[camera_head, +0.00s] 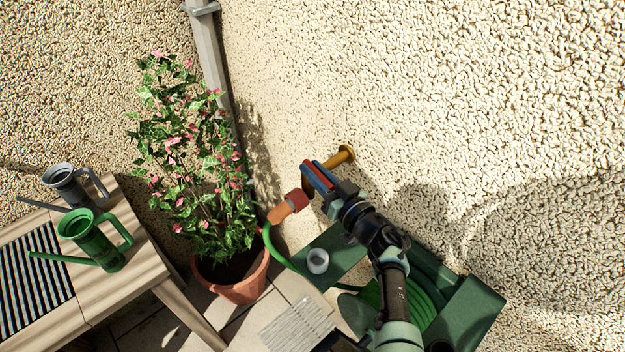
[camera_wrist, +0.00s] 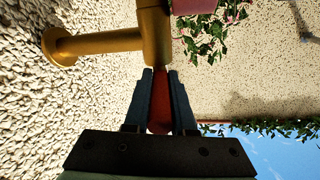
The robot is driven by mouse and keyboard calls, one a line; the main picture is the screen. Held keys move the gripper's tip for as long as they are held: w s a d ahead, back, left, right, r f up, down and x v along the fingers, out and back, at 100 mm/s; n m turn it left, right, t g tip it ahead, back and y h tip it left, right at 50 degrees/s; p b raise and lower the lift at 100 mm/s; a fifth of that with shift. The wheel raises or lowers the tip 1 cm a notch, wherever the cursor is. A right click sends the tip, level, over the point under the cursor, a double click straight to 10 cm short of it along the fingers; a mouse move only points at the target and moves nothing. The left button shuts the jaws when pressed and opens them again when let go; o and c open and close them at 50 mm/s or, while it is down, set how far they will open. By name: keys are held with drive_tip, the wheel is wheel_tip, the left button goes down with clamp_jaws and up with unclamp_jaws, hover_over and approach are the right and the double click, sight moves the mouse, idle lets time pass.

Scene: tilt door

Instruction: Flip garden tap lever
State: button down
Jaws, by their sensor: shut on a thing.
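The brass garden tap (camera_head: 345,155) sticks out from the rough wall at the middle of the head view. In the wrist view its brass pipe and body (camera_wrist: 100,43) fill the top, with the wall flange at the left. The red lever (camera_wrist: 161,90) lies between the two fingers of my gripper (camera_wrist: 160,75), which are shut on it. In the head view my gripper (camera_head: 318,177) is at the tap and hides most of the lever. An orange and red hose connector (camera_head: 290,205) hangs below the tap, with a green hose (camera_head: 270,245) on it.
A dark green hose reel box (camera_head: 470,310) stands under my arm, with a small white cup (camera_head: 318,261) on its ledge. A potted flowering plant (camera_head: 235,285) and a wooden table (camera_head: 130,255) with green (camera_head: 95,240) and grey (camera_head: 65,180) watering cans are at the left.

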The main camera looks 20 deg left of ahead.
drive_tip(key=shift+w+d+f+n+g+y+b, duration=0.15)
drive_tip(key=shift+n+g+y+b, duration=0.45)
drive_tip(key=shift+g+b, duration=0.3)
drive_tip(key=shift+r+g+b, duration=0.2)
drive_tip(key=shift+g+b, duration=0.1)
drive_tip(key=shift+b, duration=0.05)
drive_tip(key=c, duration=0.8)
unclamp_jaws()
drive_tip(key=shift+o, duration=0.2)
drive_tip(key=p+v, duration=0.2)
drive_tip(key=v, duration=1)
drive_tip(key=shift+s+d+f, duration=0.25)
drive_tip(key=shift+d, duration=0.1)
